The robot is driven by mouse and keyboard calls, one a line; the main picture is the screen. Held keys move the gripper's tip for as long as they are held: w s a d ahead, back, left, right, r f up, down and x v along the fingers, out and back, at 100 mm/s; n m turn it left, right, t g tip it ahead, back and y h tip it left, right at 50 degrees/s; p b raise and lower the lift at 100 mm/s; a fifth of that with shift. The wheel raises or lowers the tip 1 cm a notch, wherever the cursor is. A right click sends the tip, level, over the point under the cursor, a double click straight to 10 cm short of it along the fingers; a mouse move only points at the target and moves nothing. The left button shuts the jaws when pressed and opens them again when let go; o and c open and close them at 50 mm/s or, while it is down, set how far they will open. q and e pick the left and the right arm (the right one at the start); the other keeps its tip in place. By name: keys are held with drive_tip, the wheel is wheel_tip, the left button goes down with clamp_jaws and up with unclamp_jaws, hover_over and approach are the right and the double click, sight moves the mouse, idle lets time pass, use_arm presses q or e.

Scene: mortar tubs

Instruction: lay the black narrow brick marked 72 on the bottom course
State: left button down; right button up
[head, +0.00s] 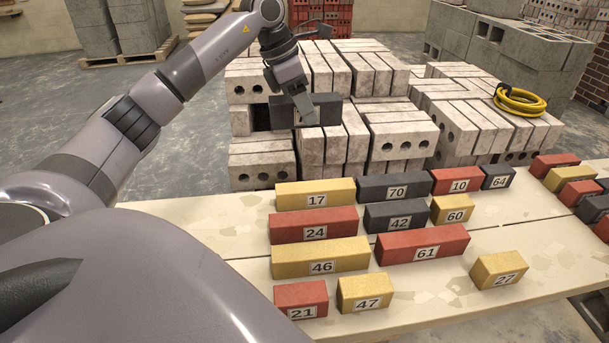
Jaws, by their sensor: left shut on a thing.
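My left gripper (303,112) is shut on a black brick (328,107) and holds it in the air, in front of the pale block stacks beyond the table's far edge. A finger covers most of the brick's label, so its number cannot be read. No brick with a readable 72 lies on the table (225,236). Several numbered bricks lie there, including black 70 (395,188), black 42 (395,216) and short black 64 (498,177). I cannot tell which bricks form the bottom course. My right gripper is not in view.
Red and yellow bricks, among them 17 (316,194), 61 (423,245), 27 (499,270) and 47 (365,293), lie in loose rows. More bricks (555,164) crowd the right edge. Pale blocks (400,135) stand behind, with a yellow hose (520,101) on top.

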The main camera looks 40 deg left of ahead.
use_arm(q)
wheel_tip(320, 180, down, 12)
drive_tip(key=shift+r+b, duration=0.15)
drive_tip(key=shift+b, duration=0.9)
wheel_tip(320, 180, down, 5)
drive_tip(key=shift+r+b, duration=0.1)
drive_tip(key=shift+b, duration=0.3)
drive_tip(key=shift+f, duration=0.3)
drive_tip(key=shift+c, duration=2.2)
unclamp_jaws()
